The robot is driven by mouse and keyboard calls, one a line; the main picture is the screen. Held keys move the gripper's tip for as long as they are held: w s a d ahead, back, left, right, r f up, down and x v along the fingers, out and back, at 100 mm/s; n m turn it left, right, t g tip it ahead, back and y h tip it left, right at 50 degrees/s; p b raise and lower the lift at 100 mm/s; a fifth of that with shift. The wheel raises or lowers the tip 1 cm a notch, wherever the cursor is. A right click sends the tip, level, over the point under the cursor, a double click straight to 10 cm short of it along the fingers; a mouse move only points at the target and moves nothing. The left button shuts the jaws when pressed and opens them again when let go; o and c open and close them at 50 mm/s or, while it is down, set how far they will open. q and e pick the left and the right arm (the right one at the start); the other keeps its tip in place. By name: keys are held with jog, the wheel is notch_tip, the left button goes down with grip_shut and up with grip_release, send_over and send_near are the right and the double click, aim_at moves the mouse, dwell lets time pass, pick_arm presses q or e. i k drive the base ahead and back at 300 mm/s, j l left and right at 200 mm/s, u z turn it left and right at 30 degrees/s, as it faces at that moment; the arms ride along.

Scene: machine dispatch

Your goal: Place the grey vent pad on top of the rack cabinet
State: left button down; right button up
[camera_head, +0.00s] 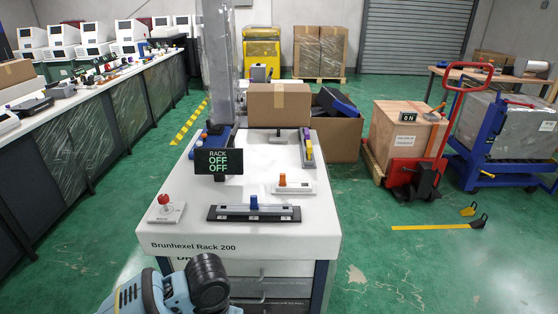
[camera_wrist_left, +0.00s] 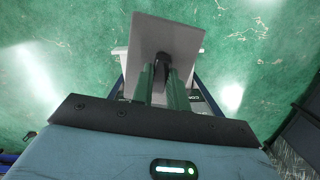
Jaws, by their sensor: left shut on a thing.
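The rack cabinet (camera_head: 170,227) is a white-topped unit labelled "Brunhexel Rack 200", in the lower middle of the head view. The grey vent pad (camera_wrist_left: 168,32) is a flat grey square in the left wrist view. My left gripper (camera_wrist_left: 163,76) is shut on a dark grip in the middle of the pad and holds it tilted in that view, above the green floor. The pad and the left fingers do not show in the head view; only a part of my blue arm shows at its bottom edge. My right gripper is in neither view.
A red pallet jack (camera_head: 425,178) stands right.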

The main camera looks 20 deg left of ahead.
aim_at(276, 155)
jog(key=i+l+z, duration=0.4)
jog(key=i+z, duration=0.6)
jog(key=i, duration=0.65)
jog(key=i+u, duration=0.5)
jog(key=i+l+u, duration=0.2)
jog(key=u, duration=0.3)
jog(key=i+l+u, duration=0.3)
jog(key=u, duration=0.2)
jog(key=i+l+u, duration=0.25)
jog(key=l+u, duration=0.25)
jog(key=i+l+u, duration=0.1)
jog(key=l+u, duration=0.4)
